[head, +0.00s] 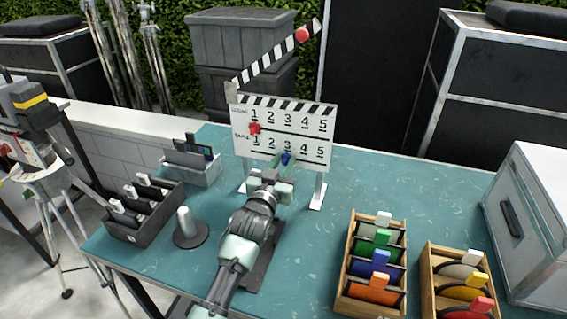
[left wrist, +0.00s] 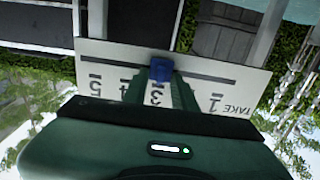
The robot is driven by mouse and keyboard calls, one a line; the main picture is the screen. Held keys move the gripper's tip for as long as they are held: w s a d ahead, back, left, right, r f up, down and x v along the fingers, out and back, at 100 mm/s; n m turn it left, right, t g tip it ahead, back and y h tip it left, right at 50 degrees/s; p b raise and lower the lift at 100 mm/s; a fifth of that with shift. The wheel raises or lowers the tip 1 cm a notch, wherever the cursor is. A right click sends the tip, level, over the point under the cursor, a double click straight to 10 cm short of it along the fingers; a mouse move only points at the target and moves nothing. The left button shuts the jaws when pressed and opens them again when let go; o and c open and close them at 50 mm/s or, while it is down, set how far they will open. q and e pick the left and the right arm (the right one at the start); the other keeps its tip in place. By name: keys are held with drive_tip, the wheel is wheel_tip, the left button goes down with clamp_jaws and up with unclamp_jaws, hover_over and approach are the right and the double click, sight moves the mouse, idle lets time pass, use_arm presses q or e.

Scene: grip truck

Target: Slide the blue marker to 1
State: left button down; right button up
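The white clapperboard (head: 300,125) stands upright on the teal table with two rows numbered 1 to 5. The blue marker (head: 286,158) sits in the lower, TAKE row at 3. The red marker (head: 255,128) is in the upper row at 1. My left gripper (head: 285,164) is in front of the board at the blue marker. In the left wrist view, upside down, the blue marker (left wrist: 161,69) is on the dark slot between the fingertips of my left gripper (left wrist: 160,80). The fingers are apart around it; firm contact on both sides does not show. My right gripper is out of view.
Wooden boxes with coloured tabs (head: 372,272) stand at the right front. A dark tray (head: 143,210), a grey holder (head: 192,164) and a grey knob on a round base (head: 188,230) stand at the left.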

sight(255, 150)
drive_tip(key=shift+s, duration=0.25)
use_arm(q)
drive_tip(key=shift+f, duration=0.1)
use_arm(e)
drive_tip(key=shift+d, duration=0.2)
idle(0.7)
use_arm(q)
drive_tip(key=w+a, duration=0.1)
drive_tip(key=a, duration=0.2)
drive_tip(key=w+a, duration=0.1)
drive_tip(key=a, duration=0.2)
drive_tip(key=w+a+p, duration=0.1)
drive_tip(key=a, duration=0.2)
drive_tip(key=shift+s+d, duration=0.1)
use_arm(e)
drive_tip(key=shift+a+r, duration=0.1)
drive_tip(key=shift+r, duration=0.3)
use_arm(q)
drive_tip(key=c, duration=1.5)
unclamp_jaws()
drive_tip(key=shift+a, duration=0.2)
